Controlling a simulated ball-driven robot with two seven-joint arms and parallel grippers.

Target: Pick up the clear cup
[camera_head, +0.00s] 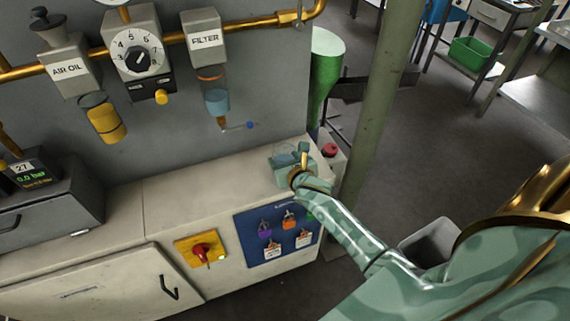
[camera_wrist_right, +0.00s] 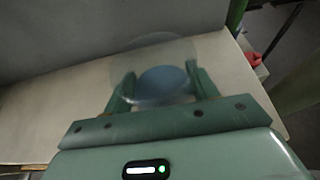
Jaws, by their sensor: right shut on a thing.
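The clear cup (camera_wrist_right: 165,52) sits between the two green fingers of my right gripper (camera_wrist_right: 162,84) in the right wrist view. It is see-through, with a blue round area (camera_wrist_right: 163,80) showing low in it. In the head view, my right gripper (camera_head: 296,163) is at the right end of the pale cabinet top (camera_head: 190,192), shut on the cup. The cup is small and partly hidden by the gripper there. I cannot tell whether it touches the top. My left gripper is not in view.
A grey wall panel behind carries the filter (camera_head: 207,40) with a blue bowl, the air oil unit (camera_head: 68,67) and a numbered dial (camera_head: 138,55). A red button (camera_head: 329,150) and a green post (camera_head: 385,100) stand right of the gripper. The cabinet top's middle is clear.

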